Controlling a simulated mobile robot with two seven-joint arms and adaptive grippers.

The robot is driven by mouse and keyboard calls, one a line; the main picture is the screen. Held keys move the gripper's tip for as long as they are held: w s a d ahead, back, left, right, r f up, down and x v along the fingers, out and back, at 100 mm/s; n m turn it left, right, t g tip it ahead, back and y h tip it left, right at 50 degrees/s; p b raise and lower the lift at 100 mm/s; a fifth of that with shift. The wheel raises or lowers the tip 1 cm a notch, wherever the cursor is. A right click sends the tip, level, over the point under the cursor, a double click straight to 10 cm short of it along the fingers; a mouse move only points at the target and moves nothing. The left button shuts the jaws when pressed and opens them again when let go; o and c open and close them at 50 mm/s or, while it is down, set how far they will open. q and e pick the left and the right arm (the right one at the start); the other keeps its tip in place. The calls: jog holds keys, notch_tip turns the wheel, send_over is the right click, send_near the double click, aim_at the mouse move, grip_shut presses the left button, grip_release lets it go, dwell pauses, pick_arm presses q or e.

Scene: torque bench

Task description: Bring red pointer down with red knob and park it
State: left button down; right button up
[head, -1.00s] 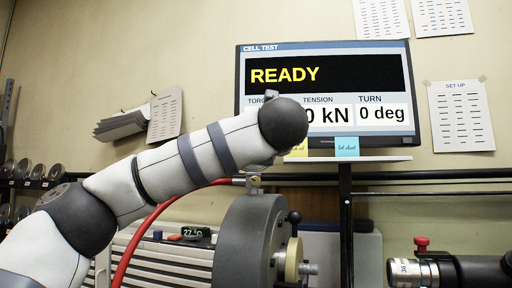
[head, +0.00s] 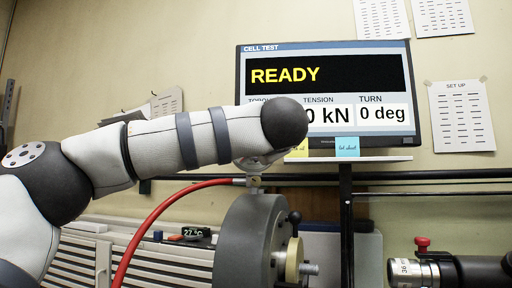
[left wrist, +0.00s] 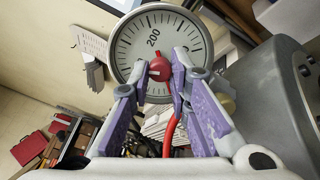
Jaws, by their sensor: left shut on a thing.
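The round dial gauge (left wrist: 124,62) has a pale face marked 200 and fills the top middle of the left wrist view. The red knob (left wrist: 160,69) sits at its centre, with a short white mark on it. My left gripper (left wrist: 162,62) has its purple fingers on either side of the knob, shut on it. A thin red part shows just above the knob; I cannot tell clearly whether it is the red pointer. My right gripper is not in view.
A monitor (head: 325,75) reads READY and 0 deg. A grey drum-shaped machine (head: 245,235) stands below my forearm, with a red hose (head: 150,215) beside it. A black and silver fixture with a red top (head: 422,243) is at lower right.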

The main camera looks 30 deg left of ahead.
pick_arm(q)
jog(key=shift+m, duration=2.2)
jog(key=shift+f, duration=0.1)
jog(key=c, duration=1.5)
grip_release()
jog(key=v, duration=1.2)
jog(key=shift+d, duration=0.1)
